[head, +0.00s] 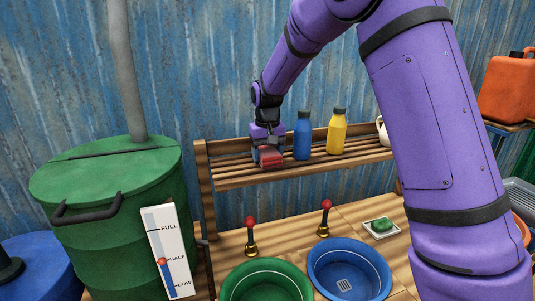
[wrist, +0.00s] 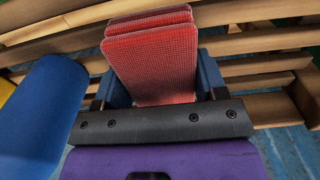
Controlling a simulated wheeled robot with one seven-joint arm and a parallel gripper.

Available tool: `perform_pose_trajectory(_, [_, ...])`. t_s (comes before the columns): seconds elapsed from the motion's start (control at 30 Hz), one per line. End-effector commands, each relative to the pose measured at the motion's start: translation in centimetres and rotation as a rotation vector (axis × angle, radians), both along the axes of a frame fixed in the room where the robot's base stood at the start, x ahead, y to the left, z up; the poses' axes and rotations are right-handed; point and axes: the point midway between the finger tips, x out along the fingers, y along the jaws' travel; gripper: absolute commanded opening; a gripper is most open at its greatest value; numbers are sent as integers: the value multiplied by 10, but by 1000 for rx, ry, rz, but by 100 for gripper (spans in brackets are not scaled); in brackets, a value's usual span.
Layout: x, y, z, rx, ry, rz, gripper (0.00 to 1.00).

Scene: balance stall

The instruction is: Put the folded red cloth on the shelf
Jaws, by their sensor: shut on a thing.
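The folded red cloth (head: 269,158) is at the left end of the slatted wooden shelf (head: 361,151). It also shows in the wrist view (wrist: 150,65), as several stacked red layers. My gripper (head: 266,145) is shut on the cloth from above, with a blue finger on each side of it in the wrist view (wrist: 153,85). The cloth is at the height of the shelf slats; I cannot tell whether it touches them.
A blue bottle (head: 303,136) stands close to the right of my gripper, with a yellow bottle (head: 336,132) beyond it. A white mug (head: 382,131) is partly hidden by my arm. Below are green (head: 265,284) and blue (head: 350,270) basins. A green barrel (head: 110,200) stands left.

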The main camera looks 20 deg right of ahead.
Motion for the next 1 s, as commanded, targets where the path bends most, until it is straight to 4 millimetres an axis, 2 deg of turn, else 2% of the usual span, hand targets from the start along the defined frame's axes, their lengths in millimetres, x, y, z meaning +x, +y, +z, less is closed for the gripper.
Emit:
perform_pose_trajectory(0.33, [0,0,-3,0,-1,0,42])
perform_pose_trajectory(0.37, [0,0,-2,0,-1,0,72])
perform_pose_trajectory(0.43, [0,0,-2,0,-1,0,88])
perform_pose_trajectory(0.47, [0,0,-2,0,-1,0,91])
perform_pose_trajectory(0.77, [0,0,0,0,-2,0,91])
perform_pose_trajectory(0.87, [0,0,8,1,-3,1,91])
perform_pose_trajectory(1.0, [0,0,30,1,-5,1,91])
